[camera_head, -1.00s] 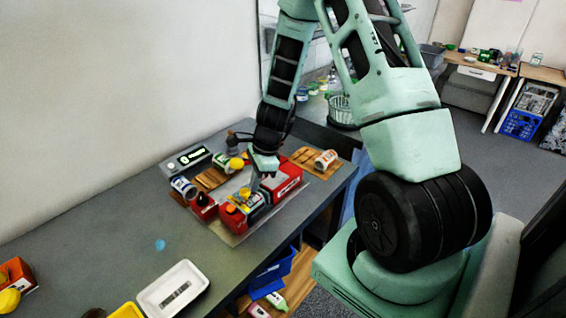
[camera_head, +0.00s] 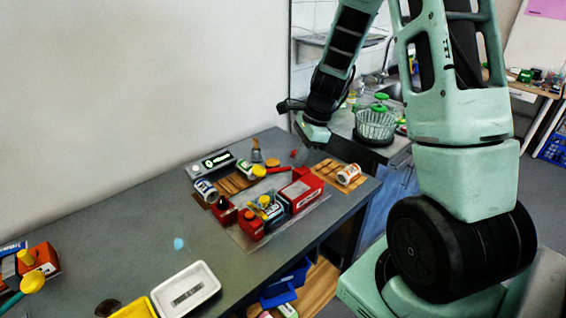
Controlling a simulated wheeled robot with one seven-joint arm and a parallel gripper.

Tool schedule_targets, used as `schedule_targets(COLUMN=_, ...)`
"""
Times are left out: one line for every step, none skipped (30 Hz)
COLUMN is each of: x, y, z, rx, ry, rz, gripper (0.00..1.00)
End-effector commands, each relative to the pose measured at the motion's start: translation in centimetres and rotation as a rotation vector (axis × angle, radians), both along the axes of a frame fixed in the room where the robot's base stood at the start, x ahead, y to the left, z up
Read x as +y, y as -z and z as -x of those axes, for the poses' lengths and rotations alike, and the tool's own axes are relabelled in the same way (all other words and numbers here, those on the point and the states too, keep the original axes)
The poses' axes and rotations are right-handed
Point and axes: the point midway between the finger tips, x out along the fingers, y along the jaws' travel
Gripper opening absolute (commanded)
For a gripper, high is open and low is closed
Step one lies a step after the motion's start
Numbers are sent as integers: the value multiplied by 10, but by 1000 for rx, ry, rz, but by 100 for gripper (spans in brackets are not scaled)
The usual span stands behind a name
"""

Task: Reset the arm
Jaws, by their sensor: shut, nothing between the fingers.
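My mint-green arm reaches over the far end of a dark grey table (camera_head: 130,240). My gripper (camera_head: 303,154) hangs at the end of it, above the back right of the grouped items on the table. It points down, with its tips small in the picture. It looks shut and holds nothing that I can see.
Below my gripper stand red boxes (camera_head: 303,190), a white-and-blue can (camera_head: 205,191) and wooden boards (camera_head: 326,170). A white can (camera_head: 349,173) lies at the right. A white tray (camera_head: 190,288) is at the front. A wire basket (camera_head: 376,123) stands behind. The middle-left tabletop is largely clear.

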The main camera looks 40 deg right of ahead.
Motion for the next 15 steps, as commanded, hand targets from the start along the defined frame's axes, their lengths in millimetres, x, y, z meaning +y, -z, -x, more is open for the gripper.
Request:
schedule_targets(x=0, y=-2, z=0, rx=0, ry=0, rz=0, gripper=0)
schedule_targets(x=-1, y=-2, z=0, rx=0, ry=0, rz=0, gripper=0)
schedule_targets(x=-1, y=-3, z=0, rx=0, ry=1, rz=0, gripper=0)
schedule_targets(x=-1, y=-3, z=1, rx=0, ry=1, rz=0, gripper=0)
schedule_targets(x=-1, y=-3, z=1, rx=0, ry=1, rz=0, gripper=0)
schedule_targets(x=-1, y=-3, z=0, rx=0, ry=1, rz=0, gripper=0)
schedule_targets(x=-1, y=-3, z=0, rx=0, ry=1, rz=0, gripper=0)
schedule_targets(x=-1, y=-3, z=1, rx=0, ry=0, rz=0, gripper=0)
schedule_targets(x=3, y=-3, z=0, rx=-2, ry=-14, rz=1, gripper=0)
schedule_targets(x=7, y=-4, z=0, rx=-5, ry=-36, rz=3, gripper=0)
schedule_targets(x=14, y=-5, z=0, rx=-11, ry=-68, rz=5, gripper=0)
schedule_targets(x=27, y=-8, z=0, rx=-20, ry=-129, rz=10, gripper=0)
schedule_targets(x=39, y=-10, z=1, rx=-30, ry=-192, rz=15, gripper=0)
schedule_targets(x=53, y=-13, z=2, rx=-42, ry=-267, rz=22, gripper=0)
schedule_targets(x=77, y=-17, z=6, rx=-60, ry=-390, rz=31, gripper=0)
